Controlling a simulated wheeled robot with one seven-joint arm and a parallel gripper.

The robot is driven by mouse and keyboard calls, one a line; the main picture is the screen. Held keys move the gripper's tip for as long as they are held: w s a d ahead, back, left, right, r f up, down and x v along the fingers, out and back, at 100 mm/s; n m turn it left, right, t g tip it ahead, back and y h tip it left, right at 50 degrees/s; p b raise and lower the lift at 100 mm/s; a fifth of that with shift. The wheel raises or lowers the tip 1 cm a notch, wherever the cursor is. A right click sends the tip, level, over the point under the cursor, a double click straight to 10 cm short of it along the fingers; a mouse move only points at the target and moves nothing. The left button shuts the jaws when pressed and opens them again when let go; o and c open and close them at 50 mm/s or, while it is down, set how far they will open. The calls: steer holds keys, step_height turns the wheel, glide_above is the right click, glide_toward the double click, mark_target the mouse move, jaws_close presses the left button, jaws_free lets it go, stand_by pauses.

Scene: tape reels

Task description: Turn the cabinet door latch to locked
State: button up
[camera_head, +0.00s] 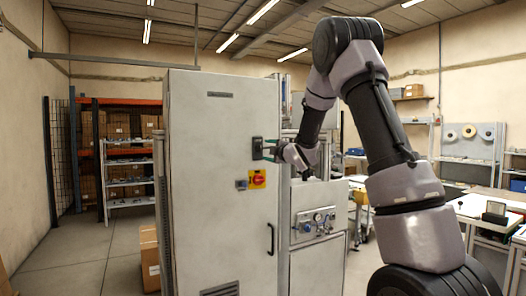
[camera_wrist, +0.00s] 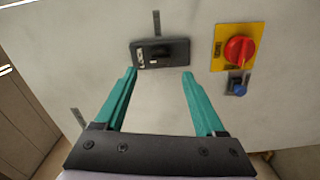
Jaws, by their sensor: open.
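The grey cabinet door (camera_head: 212,190) stands upright and looks closed. A black latch (camera_head: 257,148) is mounted near its right edge. In the wrist view the latch (camera_wrist: 148,63) is a dark plate with a small black knob and pale marks at its left end; which way the knob points is hard to tell. My gripper (camera_head: 269,151) is in front of the latch. Its teal fingers (camera_wrist: 159,73) are spread and empty, with the latch just past the tips, roughly centred between them. I cannot tell whether the tips touch the door.
A red rotary switch on a yellow plate (camera_head: 257,179) sits below the latch, with a small blue knob (camera_head: 241,184) beside it. In the wrist view the red switch (camera_wrist: 238,48) is right of my fingers. A black door handle (camera_head: 271,240) is lower. A panel with gauges (camera_head: 316,222) stands to the right.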

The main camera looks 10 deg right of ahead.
steer(key=shift+v, duration=2.35)
steer(key=s+d+r+m+g+h, duration=0.2)
steer(key=s+d+m+h, duration=0.15)
steer(key=s+m, duration=0.45)
steer(key=s+d+r+m+g+h, duration=0.2)
steer(key=s+d+m, duration=0.2)
steer(key=s+m, duration=0.45)
steer(key=s+a+f+m+g, duration=0.1)
steer(key=s+m+g, duration=0.1)
steer(key=s, duration=0.6)
steer(key=s+a+f+m+g+y, duration=0.1)
steer(key=s+a+f+m+g, duration=0.1)
steer(key=s, duration=0.7)
steer(key=s+a+f+m+g+y, duration=0.1)
steer(key=s+a+f+m+g, duration=0.1)
steer(key=s, duration=0.6)
steer(key=shift+s+m, duration=0.35)
steer(key=shift+m, duration=0.3)
